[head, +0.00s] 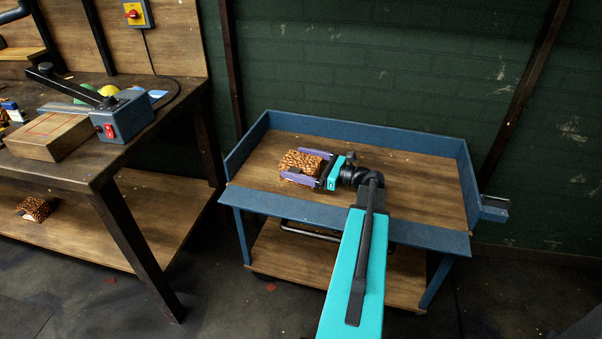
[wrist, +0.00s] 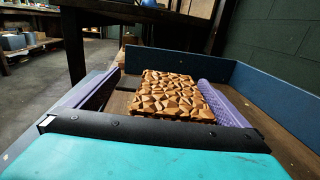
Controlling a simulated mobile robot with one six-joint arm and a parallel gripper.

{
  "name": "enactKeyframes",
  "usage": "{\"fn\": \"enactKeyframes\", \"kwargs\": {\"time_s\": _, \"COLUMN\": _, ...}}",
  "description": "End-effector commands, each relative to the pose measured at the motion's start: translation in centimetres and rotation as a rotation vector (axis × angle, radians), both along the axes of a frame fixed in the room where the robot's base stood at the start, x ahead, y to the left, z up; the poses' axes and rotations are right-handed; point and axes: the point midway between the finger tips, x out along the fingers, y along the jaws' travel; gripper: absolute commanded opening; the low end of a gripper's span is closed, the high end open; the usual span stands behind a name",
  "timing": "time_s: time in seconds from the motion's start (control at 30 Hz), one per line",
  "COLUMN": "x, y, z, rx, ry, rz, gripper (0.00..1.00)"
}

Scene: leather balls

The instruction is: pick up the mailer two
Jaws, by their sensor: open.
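A brown patterned block-shaped package, which I take to be the mailer (head: 301,166), lies on the wooden top of a blue-edged cart. In the wrist view the mailer (wrist: 172,95) shows a faceted tan and dark surface. My gripper (head: 303,167) is open, with its purple fingers on either side of the mailer. In the wrist view, the right finger is close to the mailer and there is a gap to the left finger. I cannot tell whether either finger touches it. Its near end is partly hidden by my gripper's black edge.
The blue cart (head: 345,211) has raised walls at the back and sides. Its wooden top is clear to the right. A workbench (head: 98,172) stands at left with a blue machine (head: 122,115) and a wooden block (head: 48,136). Another patterned package (head: 34,209) lies on its lower shelf.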

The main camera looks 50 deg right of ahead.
Motion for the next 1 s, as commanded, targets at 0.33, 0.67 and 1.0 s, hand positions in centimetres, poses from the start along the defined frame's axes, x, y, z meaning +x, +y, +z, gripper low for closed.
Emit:
{"fn": "enactKeyframes", "kwargs": {"time_s": 0.33, "x": 0.0, "y": 0.0, "z": 0.0, "rx": 0.0, "ry": 0.0, "rz": 0.0, "gripper": 0.68}}
{"fn": "enactKeyframes", "kwargs": {"time_s": 0.67, "x": -0.1, "y": 0.0, "z": 0.2, "rx": 0.0, "ry": -0.001, "rz": -0.001, "gripper": 0.66}}
{"fn": "enactKeyframes", "kwargs": {"time_s": 1.0, "x": -0.1, "y": -0.1, "z": 3.1, "rx": -0.001, "ry": -0.002, "rz": -0.001, "gripper": 0.66}}
